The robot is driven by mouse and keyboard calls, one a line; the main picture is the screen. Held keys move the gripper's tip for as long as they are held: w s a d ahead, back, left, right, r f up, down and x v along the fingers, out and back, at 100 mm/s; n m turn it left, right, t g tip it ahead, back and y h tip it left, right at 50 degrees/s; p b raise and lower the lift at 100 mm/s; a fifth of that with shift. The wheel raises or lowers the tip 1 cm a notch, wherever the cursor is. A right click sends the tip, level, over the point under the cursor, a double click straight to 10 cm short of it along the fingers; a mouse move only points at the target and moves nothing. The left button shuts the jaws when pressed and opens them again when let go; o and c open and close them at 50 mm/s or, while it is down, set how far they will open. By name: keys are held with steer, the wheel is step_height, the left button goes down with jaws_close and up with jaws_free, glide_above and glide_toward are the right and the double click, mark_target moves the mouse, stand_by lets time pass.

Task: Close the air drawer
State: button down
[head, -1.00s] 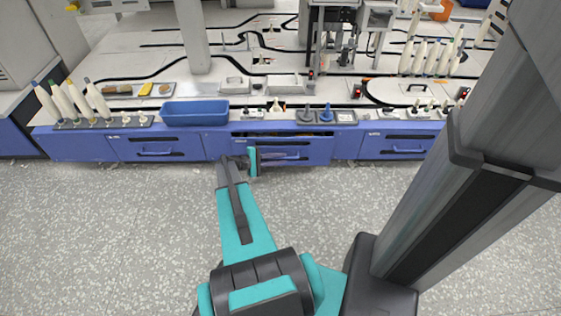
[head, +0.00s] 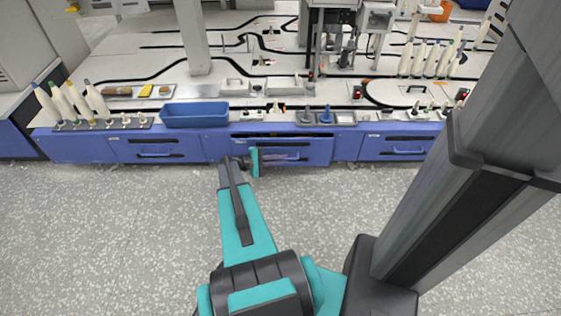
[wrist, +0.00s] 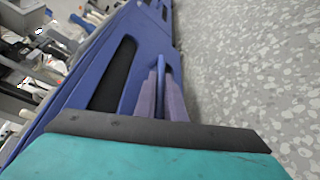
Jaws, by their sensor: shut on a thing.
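In the wrist view the drawer front (wrist: 125,55) runs diagonally, with the dark slot beside the handle (wrist: 160,68). My gripper (head: 284,159) is at the handle in the head view. In the wrist view its two fingers (wrist: 161,98) lie on either side of the handle, shut on it.
Similar drawers stand to the left (head: 155,150) and right (head: 400,147). A blue bin (head: 194,114) sits on the bench edge above, beside bobbin cones (head: 75,102). The speckled floor (head: 100,240) in front is clear.

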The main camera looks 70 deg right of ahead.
mark_target(278, 152)
steer(key=shift+w+d+f+p, duration=0.15)
steer(key=shift+w+d, duration=0.25)
steer(key=shift+d, duration=0.5)
steer(key=shift+w+d+r+p, duration=0.1)
steer(key=shift+w+d+p, duration=0.2)
steer(key=shift+d, duration=0.6)
steer(key=c, duration=2.1)
jaws_free()
steer(key=shift+d, duration=0.1)
steer(key=shift+w, duration=0.15)
steer(key=shift+w+a+r, duration=0.2)
steer(key=shift+w+a, duration=0.25)
steer(key=shift+a, duration=0.1)
steer(key=p+v, duration=0.3)
steer(key=v, duration=0.9)
steer(key=shift+w+a, duration=0.1)
steer(key=shift+a, duration=0.05)
